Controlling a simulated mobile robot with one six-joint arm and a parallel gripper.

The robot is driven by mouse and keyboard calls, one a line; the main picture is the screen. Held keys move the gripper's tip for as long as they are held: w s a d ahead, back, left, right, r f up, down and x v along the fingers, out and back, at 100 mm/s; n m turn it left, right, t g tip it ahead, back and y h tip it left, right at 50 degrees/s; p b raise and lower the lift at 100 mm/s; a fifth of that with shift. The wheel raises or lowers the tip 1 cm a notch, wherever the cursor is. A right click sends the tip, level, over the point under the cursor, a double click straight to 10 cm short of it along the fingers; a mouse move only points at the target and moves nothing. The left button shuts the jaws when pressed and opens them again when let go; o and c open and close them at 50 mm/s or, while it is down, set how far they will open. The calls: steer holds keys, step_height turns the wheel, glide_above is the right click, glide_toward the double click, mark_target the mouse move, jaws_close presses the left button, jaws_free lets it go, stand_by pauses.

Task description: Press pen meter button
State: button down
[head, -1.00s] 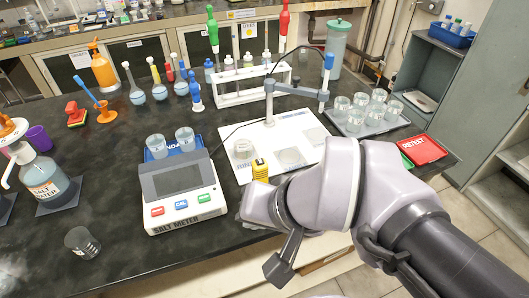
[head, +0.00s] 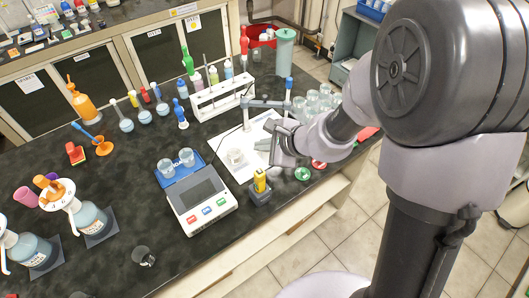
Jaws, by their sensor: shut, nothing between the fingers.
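The yellow pen meter (head: 260,181) stands upright in a small dark holder (head: 260,196) near the bench's front edge, just right of the salt meter (head: 200,205). Its button is too small to make out. My gripper (head: 276,146) is shut and empty. In the picture it lies above and slightly right of the pen meter, over the white board (head: 226,143), with a visible gap between them. My forearm comes in from the right and hides part of the board.
Two glass beakers (head: 177,164) stand on a blue tray behind the salt meter. A white tube rack (head: 222,96) and a probe arm on a post (head: 288,103) stand behind the board. Several glasses (head: 318,102) are at the right.

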steer(key=shift+f, duration=0.1)
steer(key=b, duration=0.7)
glide_above(262, 173)
step_height(262, 173, down, 8)
steer(key=shift+f, duration=0.35)
steer(key=shift+b, duration=0.3)
stand_by(1.2)
steer(key=shift+f+b, duration=0.4)
steer(key=shift+b, duration=0.15)
steer(key=shift+f+b, duration=0.55)
steer(key=shift+b, duration=0.15)
stand_by(0.6)
steer(key=shift+s+r, duration=0.1)
steer(key=shift+r, duration=0.05)
steer(key=shift+r+p, duration=0.65)
steer(key=shift+r, duration=0.15)
